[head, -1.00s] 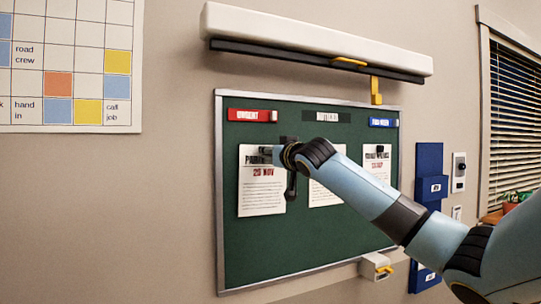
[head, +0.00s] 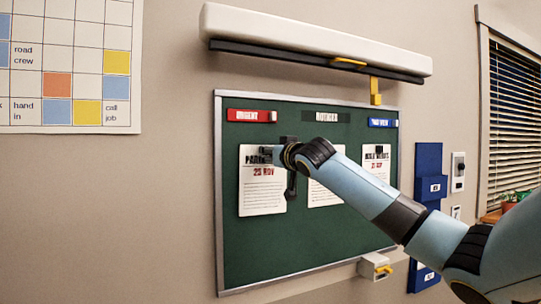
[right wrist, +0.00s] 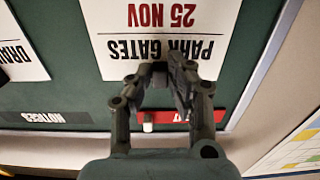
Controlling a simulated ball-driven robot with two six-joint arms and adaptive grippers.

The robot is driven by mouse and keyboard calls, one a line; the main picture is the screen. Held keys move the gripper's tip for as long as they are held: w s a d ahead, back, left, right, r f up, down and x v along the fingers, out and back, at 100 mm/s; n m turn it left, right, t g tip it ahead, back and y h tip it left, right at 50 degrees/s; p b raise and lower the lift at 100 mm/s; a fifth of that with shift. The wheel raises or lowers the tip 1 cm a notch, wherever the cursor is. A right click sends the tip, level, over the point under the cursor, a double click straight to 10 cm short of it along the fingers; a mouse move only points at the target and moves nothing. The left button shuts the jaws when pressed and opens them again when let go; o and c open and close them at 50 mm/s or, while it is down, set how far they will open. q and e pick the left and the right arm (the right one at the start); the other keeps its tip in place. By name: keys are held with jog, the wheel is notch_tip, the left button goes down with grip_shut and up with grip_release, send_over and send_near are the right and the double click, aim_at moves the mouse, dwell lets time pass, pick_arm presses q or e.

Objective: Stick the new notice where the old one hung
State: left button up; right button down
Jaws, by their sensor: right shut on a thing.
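The white PARK GATES 25 NOV notice (head: 262,190) is upright, flat or nearly flat against the green board (head: 300,250), below the red URGENT strip (head: 250,116). My right gripper (head: 272,155) is at its top edge. In the right wrist view the notice (right wrist: 150,20) appears upside down, and my right gripper (right wrist: 166,76) is shut on its top edge. Dark parts at the fingertips hide the exact grip. I cannot tell whether the sheet touches the board. My left gripper is not in view.
A middle notice (head: 325,190), partly hidden by my arm, and a right notice (head: 377,163) hang on the board. A white lamp-like bar (head: 310,40) juts out above, with a yellow bracket (head: 376,90). Blue wall pockets (head: 428,165) are at right. The board's lower part is clear.

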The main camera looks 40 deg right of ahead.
jog(key=shift+w, duration=0.2)
jog(key=c, duration=1.2)
grip_release()
jog(key=shift+s, duration=0.1)
jog(key=shift+o, duration=0.2)
jog(key=v, duration=1.2)
